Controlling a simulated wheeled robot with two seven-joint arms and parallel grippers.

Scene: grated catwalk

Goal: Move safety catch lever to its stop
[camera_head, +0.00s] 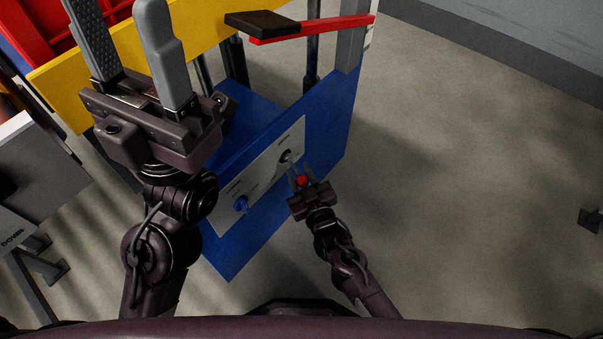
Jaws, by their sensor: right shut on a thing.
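A small lever with a red knob (302,181) stands out from a pale plate (262,178) on the front of the blue machine. Its grey shaft (291,163) runs up to a round pivot on the plate. My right gripper (300,178) is shut on the lever close to the red knob, and its fingers hide part of the shaft. The plate's lettering is too small to read. My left gripper (130,45) is raised at upper left, with its two grey fingers apart and nothing between them.
A red bar (325,28) with a black pad (262,23) crosses above the blue machine body (338,130). A yellow panel (75,80) stands behind my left gripper.

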